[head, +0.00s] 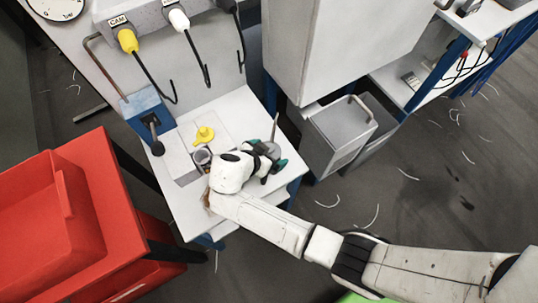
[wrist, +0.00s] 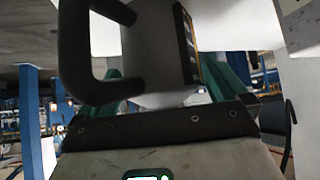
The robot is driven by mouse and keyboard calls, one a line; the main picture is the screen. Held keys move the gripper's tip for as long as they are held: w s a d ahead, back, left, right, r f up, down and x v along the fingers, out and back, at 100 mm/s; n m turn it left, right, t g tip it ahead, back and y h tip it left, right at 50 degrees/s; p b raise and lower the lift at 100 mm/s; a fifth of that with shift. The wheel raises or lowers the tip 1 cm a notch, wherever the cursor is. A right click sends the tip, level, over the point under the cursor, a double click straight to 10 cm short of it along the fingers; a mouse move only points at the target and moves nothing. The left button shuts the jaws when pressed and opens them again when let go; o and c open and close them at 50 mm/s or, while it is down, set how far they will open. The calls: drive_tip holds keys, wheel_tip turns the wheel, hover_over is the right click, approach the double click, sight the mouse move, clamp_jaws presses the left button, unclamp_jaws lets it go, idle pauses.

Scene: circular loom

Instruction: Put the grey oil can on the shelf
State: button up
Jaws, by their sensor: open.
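The grey oil can (head: 270,149) stands on the small white worktop (head: 238,108), its thin spout pointing up. My gripper (head: 268,161) is at the can and hides part of it in the head view. In the wrist view the can's grey body (wrist: 152,52) fills the middle, with its dark curved handle (wrist: 75,50) at the left. The green fingers (wrist: 225,75) are apart, one on each side of the can. I cannot tell whether they touch it. Which surface is the shelf is not clear; a white shelf on a blue frame (head: 397,92) shows at the upper right.
A yellow item (head: 203,135) and a small grey cup (head: 202,157) stand left of my gripper. Red bins (head: 50,210) stand left. Scraps litter the floor.

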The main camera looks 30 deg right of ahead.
drive_tip(key=shift+w+d+f, duration=0.1)
drive_tip(key=shift+d+f, duration=0.05)
drive_tip(key=shift+f, duration=0.05)
drive_tip(key=shift+c, duration=0.4)
drive_tip(key=c, duration=1.3)
drive_tip(key=shift+r, duration=0.1)
